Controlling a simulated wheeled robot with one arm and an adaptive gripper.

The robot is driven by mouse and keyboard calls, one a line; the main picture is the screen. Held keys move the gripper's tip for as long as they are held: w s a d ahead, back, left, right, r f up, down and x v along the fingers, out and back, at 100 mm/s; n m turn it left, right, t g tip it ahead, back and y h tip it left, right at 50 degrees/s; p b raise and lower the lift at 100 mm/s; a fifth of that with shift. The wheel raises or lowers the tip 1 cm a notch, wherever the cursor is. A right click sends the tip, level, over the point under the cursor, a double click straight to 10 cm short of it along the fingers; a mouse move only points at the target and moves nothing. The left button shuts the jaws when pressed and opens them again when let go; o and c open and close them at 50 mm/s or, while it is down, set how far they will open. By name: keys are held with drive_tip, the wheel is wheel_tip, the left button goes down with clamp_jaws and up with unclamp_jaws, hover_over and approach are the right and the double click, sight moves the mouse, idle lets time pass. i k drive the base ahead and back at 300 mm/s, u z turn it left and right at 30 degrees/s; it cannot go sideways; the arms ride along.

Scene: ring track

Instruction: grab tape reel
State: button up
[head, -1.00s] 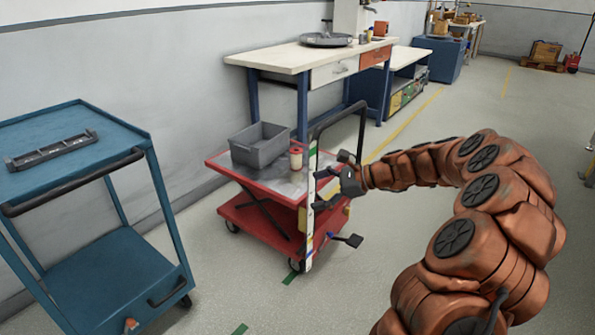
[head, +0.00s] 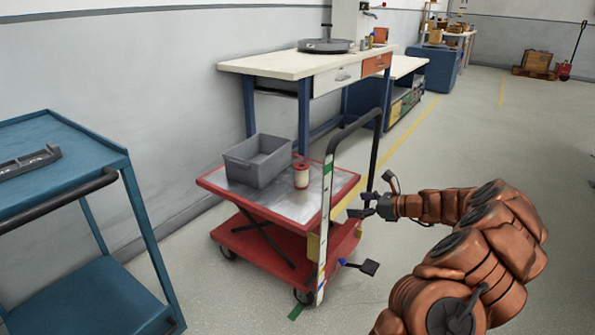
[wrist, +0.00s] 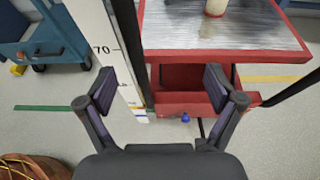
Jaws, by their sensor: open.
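The tape reel (head: 301,176), a small cream spool with red ends, stands upright on the metal top of the red lift cart (head: 240,196). In the wrist view only the lower part of the reel (wrist: 215,7) shows, at the top edge right of centre. My gripper (head: 362,205) is open and empty, at the right, handle side of the cart. It is apart from the reel, which lies to its left in the head view. In the wrist view my open jaws (wrist: 160,86) have the cart's red edge beyond them.
A grey bin (head: 258,166) stands left of the reel. The cart's dark handle (head: 378,135) and a white upright ruler (head: 324,235) rise at its near end. A blue trolley (head: 75,180) stands left, a workbench (head: 290,65) behind.

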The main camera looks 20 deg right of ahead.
sight(301, 169)
drive_tip(key=i, duration=0.95)
drive_tip(key=u, duration=0.05)
